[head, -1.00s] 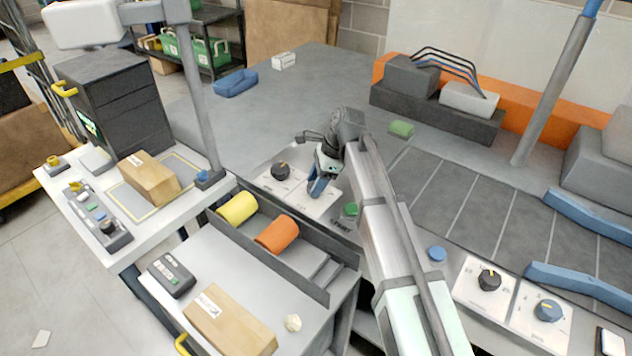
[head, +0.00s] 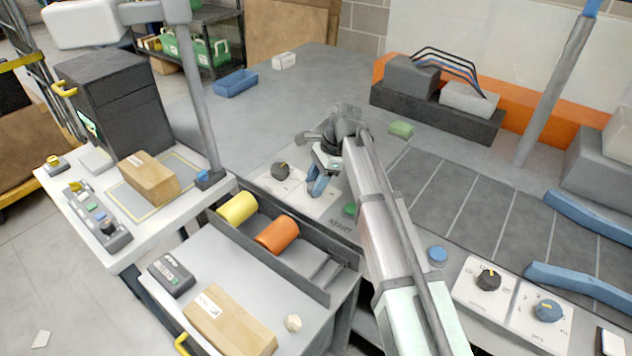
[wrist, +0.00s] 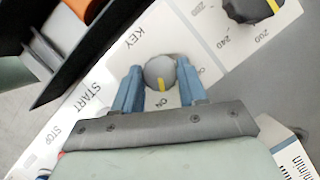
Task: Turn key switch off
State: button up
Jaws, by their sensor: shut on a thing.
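The key switch is a round grey knob (wrist: 160,72) with a yellow mark, on a white plate lettered KEY (wrist: 133,38). In the wrist view its yellow mark points down the picture, toward the printed ON. My gripper (wrist: 159,80) is shut on the knob, one blue finger at each side of it. In the head view my gripper (head: 318,186) reaches down to the white plate (head: 302,206), and the fingers hide the knob there.
A black dial (wrist: 250,8) with a yellow mark sits beside the key switch plate. START and STOP lettering lies on the other side. A green button (head: 350,208) is close to my gripper. Yellow (head: 238,207) and orange (head: 277,235) rolls lie in a nearby tray.

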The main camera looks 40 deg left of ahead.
jog(key=n+h, duration=0.1)
jog(key=n, duration=0.3)
jog(key=shift+w+a+n+h, duration=0.1)
jog(key=shift+a+n+h, duration=0.1)
jog(key=shift+n+h, duration=0.15)
jog(key=n+h, duration=0.1)
jog(key=n, duration=0.3)
jog(key=shift+n+h, duration=0.25)
jog(key=shift+h, duration=0.1)
jog(key=o, duration=1.1)
jog(key=shift+c, duration=0.2)
